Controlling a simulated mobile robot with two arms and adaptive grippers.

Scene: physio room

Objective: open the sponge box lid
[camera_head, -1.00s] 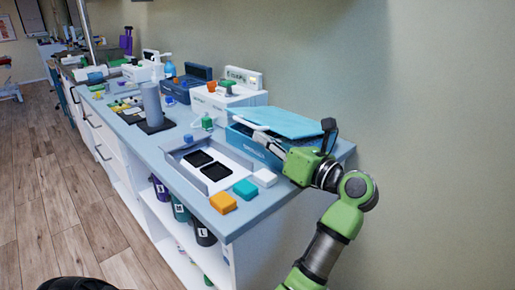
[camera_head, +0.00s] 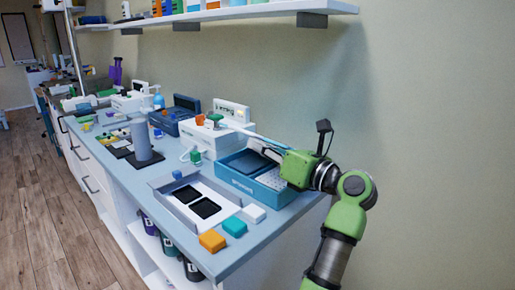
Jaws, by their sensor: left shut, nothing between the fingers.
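The blue sponge box (camera_head: 238,180) stands near the right end of the counter, by the wall. Its light-blue lid (camera_head: 238,133) is raised and seen nearly edge-on as a thin strip. The box's inside shows, with a dark pad and a white dotted part. My left gripper (camera_head: 262,149), on a green arm from the lower right, is shut over the box's right rear, close to the lid. Its fingertips are small and partly hidden, and I cannot tell whether they touch the lid. My right gripper is not in view.
A grey tray with two black pads (camera_head: 168,197) lies left of the box. White, teal (camera_head: 234,226) and orange (camera_head: 211,241) blocks lie at the front. A white device (camera_head: 203,138) stands behind the box. A shelf (camera_head: 230,13) runs above the counter.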

